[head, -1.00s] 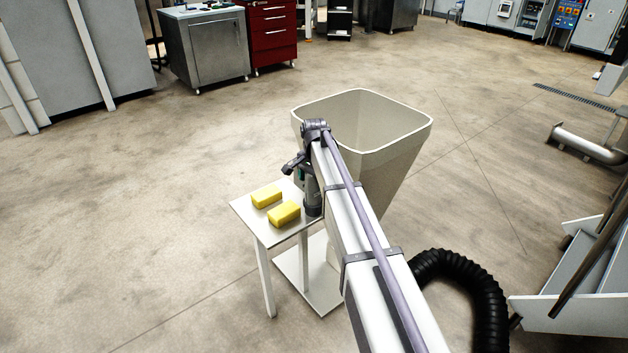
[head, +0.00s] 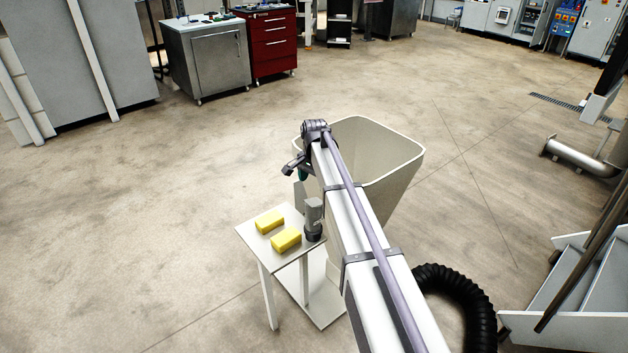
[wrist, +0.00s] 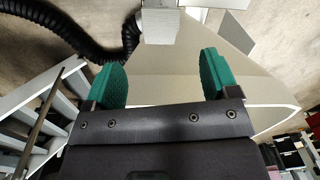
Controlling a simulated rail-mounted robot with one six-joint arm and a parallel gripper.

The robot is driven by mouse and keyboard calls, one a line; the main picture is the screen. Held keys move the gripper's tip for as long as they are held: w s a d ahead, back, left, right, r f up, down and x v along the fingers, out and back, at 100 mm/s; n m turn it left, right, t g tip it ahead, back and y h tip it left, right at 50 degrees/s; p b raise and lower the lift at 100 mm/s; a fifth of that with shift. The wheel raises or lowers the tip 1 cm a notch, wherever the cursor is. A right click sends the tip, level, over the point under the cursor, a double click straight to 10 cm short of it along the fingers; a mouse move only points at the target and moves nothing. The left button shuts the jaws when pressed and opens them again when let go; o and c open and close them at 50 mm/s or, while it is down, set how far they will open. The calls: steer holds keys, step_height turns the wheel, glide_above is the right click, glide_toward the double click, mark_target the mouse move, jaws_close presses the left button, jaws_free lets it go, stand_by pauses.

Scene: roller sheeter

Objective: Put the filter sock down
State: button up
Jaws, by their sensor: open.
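My gripper's teal pads stand wide apart in the wrist view (wrist: 162,75), with nothing held between them. In the head view my gripper (head: 303,174) is mostly hidden behind my arm and only a bit of teal shows. A grey upright cylinder with a dark base (head: 313,214), which may be the filter sock, stands at the right corner of a small side table (head: 262,237). It is below my gripper in the picture and apart from it. No other thing in view looks like a filter sock.
Two yellow blocks (head: 269,222) lie on the side table. A large pale open hopper (head: 385,160) stands close behind and right of my arm. A black ribbed hose (head: 462,295) and grey steps (head: 560,300) are at the right. The floor at left is clear.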

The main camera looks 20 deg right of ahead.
steer(key=shift+s, duration=0.2)
steer(key=s+a+n, duration=0.3)
steer(key=s+n, duration=0.2)
steer(key=s, duration=1)
steer(key=s+a+n, duration=0.2)
steer(key=s+n, duration=0.4)
steer(key=s, duration=1)
steer(key=shift+s+a, duration=0.3)
steer(key=shift+a, duration=0.1)
steer(key=shift+o, duration=0.5)
steer(key=shift+w+f, duration=0.1)
steer(key=shift+w, duration=0.1)
